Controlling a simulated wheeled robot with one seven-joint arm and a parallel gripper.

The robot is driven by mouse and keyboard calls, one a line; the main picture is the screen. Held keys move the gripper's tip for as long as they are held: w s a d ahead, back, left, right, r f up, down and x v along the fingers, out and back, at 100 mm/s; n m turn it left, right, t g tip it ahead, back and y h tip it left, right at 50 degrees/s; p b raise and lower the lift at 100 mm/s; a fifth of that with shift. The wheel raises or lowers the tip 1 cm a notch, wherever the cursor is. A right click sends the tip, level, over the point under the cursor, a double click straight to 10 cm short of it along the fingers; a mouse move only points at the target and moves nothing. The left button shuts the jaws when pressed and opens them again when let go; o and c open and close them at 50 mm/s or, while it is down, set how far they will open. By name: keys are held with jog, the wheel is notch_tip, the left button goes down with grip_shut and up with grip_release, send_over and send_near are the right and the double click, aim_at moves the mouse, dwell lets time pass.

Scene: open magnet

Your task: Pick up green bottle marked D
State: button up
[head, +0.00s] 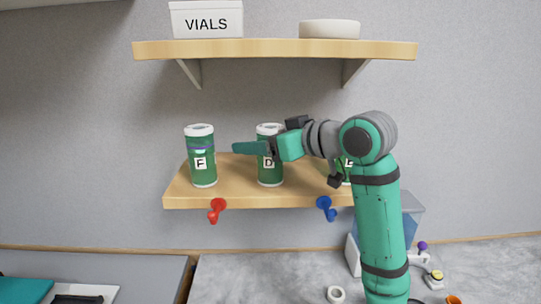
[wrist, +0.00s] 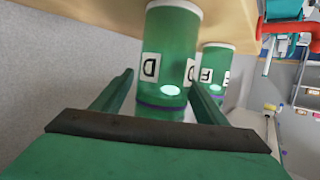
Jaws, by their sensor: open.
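The green bottle marked D (head: 270,178) stands upright on the lower wooden shelf, with a white lid. My gripper (head: 236,148) is at its upper part in the head view, and its fingers partly cover the bottle below the lid. In the wrist view, which looks upside down, bottle D (wrist: 168,42) shows between the two spread fingers of my gripper (wrist: 160,78). The gripper is open. I cannot tell whether either finger touches the bottle.
A green bottle marked F (head: 202,172) stands left of D, and shows behind it in the wrist view (wrist: 216,62). Another green bottle (head: 346,172) is mostly hidden by my arm. The upper shelf (head: 270,50) holds a VIALS box (head: 206,20) and a white bowl (head: 329,30).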

jog(key=shift+a, duration=0.15)
jog(key=c, duration=1.4)
jog(key=shift+r, duration=0.15)
